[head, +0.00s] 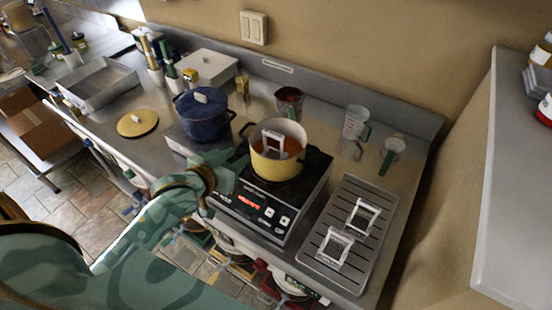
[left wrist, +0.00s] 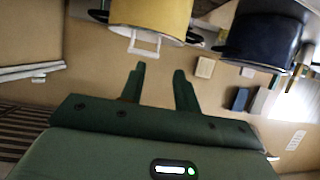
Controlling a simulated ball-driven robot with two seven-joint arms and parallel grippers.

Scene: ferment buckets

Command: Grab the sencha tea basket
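A yellow pot (head: 262,162) stands on the black cooktop, with orange-brown liquid inside. A basket with a white rectangular frame handle (head: 273,143) sits in it. Two more white-framed mesh baskets (head: 363,216) (head: 335,247) are on the slotted drip tray. No label tells which is sencha. My left gripper (head: 230,172) is at the left of the yellow pot, above the cooktop's edge. In the left wrist view, its two fingers (left wrist: 159,70) are apart with nothing between them; the yellow pot (left wrist: 150,14) and a white handle-like part (left wrist: 145,45) lie beyond. My right gripper is not in view.
A blue lidded pot (head: 202,115) stands left of the yellow pot. The cooktop (head: 270,205) has a lit red display. The drip tray (head: 320,262) is on the right. A yellow lid (head: 138,122) lies far left.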

